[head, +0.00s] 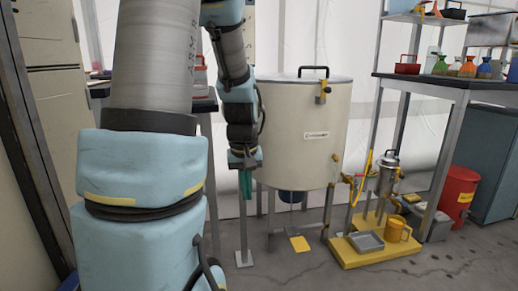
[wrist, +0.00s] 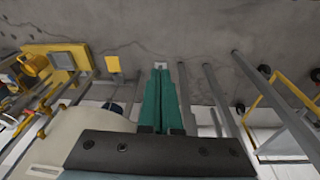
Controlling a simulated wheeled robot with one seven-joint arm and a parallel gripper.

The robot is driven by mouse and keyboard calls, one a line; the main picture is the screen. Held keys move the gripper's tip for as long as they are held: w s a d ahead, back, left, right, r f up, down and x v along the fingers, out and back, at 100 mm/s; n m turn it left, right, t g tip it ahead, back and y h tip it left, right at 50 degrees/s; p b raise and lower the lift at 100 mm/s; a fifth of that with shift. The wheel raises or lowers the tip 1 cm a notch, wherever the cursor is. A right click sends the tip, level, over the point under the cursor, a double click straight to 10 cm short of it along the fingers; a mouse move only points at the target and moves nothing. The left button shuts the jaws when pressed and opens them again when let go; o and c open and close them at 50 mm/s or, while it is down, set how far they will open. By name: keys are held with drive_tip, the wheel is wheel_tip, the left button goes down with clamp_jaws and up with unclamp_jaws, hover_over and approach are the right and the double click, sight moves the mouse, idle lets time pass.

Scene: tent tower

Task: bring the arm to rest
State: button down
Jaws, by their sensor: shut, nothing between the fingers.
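My gripper (head: 245,183) hangs down at the left of the big cream tank in the head view, its teal fingers pointing at the floor. In the wrist view the teal fingers of my gripper (wrist: 160,72) lie together, shut with nothing between them. My blue and grey arm fills the left of the head view and hides what is behind it.
The cream tank (head: 303,130) stands on legs close to the right of my gripper. A yellow platform (head: 352,257) bears a grey tray (head: 366,241) and a yellow mug (head: 397,229). A bench (head: 440,84) with several bottles and a red bin (head: 457,190) stand at right. Grey floor is clear in front.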

drive_tip(key=s+a+m, duration=0.2)
drive_tip(key=s+a, duration=0.1)
drive_tip(key=s, duration=0.6)
wheel_tip(320, 180, up, 31)
drive_tip(key=p, duration=3.2)
drive_tip(key=shift+a+r+m, duration=0.15)
drive_tip(key=shift+a+m, duration=0.1)
drive_tip(key=shift+m, duration=0.05)
